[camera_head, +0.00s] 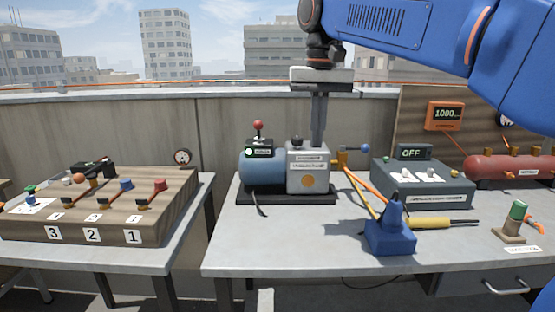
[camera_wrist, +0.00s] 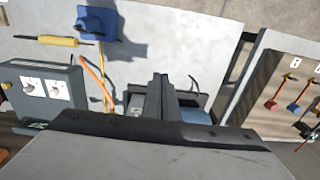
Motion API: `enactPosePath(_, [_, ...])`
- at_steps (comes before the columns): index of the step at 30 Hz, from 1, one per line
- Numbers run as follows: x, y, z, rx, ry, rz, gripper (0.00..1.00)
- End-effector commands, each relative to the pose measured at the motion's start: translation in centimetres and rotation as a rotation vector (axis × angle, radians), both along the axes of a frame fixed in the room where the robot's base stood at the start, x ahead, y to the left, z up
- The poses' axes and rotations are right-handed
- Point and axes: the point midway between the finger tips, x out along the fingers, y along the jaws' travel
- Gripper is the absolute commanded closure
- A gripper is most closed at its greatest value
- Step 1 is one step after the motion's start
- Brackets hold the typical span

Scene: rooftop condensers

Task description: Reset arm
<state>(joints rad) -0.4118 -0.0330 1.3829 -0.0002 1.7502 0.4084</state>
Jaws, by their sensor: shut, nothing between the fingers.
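My gripper (camera_head: 318,140) points straight down at the end of my blue arm, its fingers together with nothing between them. It is in front of or above the vacuum-pump-like unit, whose blue tank (camera_head: 262,168) and grey box (camera_head: 307,178) stand on a black base on the middle table. How far apart the fingertips and the box are, I cannot tell. In the wrist view the shut fingers (camera_wrist: 160,100) hide part of that unit.
A wooden valve block (camera_head: 110,215) with levers numbered 1 to 3 stands on the left table. On the middle table are a blue stand (camera_head: 390,235), a yellow-handled tool (camera_head: 428,222), a grey box reading OFF (camera_head: 422,185) and a red tank (camera_head: 505,168). The table's front centre is clear.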

Motion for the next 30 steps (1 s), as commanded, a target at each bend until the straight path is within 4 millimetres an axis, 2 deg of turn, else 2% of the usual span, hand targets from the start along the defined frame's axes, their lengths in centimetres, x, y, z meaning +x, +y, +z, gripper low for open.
enactPosePath(5, [-1.5,-2.4,-1.3,0.009,-0.027,-0.003,1.00])
enactPosePath(11, [-4.4,-6.3,-4.3,0.021,-0.078,-0.004,1.00])
enactPosePath(20, [-10.4,-12.3,-11.3,0.030,-0.172,-0.006,1.00])
enactPosePath(30, [-17.8,-17.3,-21.1,0.016,-0.282,-0.006,1.00])
